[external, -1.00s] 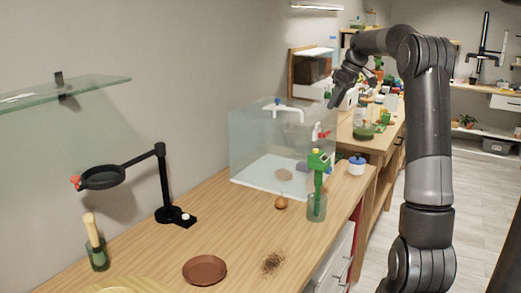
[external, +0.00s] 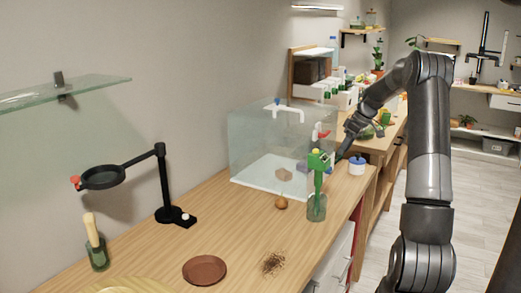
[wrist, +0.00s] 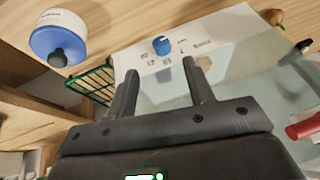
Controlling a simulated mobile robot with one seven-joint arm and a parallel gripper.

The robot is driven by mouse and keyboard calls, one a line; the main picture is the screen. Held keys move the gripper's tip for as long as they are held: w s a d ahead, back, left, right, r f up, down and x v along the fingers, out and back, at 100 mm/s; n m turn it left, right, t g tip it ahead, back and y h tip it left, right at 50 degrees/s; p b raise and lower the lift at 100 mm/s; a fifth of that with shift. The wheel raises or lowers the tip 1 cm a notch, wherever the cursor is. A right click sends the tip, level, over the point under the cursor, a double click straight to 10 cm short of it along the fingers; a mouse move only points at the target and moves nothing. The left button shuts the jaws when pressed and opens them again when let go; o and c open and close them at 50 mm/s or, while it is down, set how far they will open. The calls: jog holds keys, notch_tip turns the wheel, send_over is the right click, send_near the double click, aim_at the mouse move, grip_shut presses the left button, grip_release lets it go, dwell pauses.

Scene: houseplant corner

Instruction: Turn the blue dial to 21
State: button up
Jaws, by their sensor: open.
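The blue dial (wrist: 161,45) shows in the wrist view on a white panel (wrist: 205,35), with small printed marks around it. The marks are too small to read surely, so I cannot tell its setting. My gripper (wrist: 161,76) is open, its two fingers pointing toward the dial, one on each side of its line. The dial lies beyond the fingertips, with nothing between them. In the external view my gripper (external: 337,156) is low beside the right end of the glass tank (external: 262,135). I cannot make out the dial surely there.
A white jar with a blue lid (external: 357,166) stands right of my gripper. A green tool (external: 318,165) stands in a glass in front. A green wire rack (wrist: 92,84) and a red handle (wrist: 305,128) flank the fingers.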

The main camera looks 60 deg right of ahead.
aim_at(331, 170)
jog(key=x, duration=0.9)
jog(key=shift+f, duration=0.1)
jog(key=c, duration=1)
jog(key=shift+d, duration=0.1)
jog(key=y, duration=0.3)
jog(key=shift+d+f+m+y, duration=0.1)
jog(key=shift+d+m+y, duration=0.2)
jog(key=shift+m, duration=0.1)
jog(key=shift+d+f+m+y, duration=0.15)
jog(key=shift+m+y, duration=0.25)
jog(key=shift+y, duration=1.3)
jog(key=shift+t, duration=0.3)
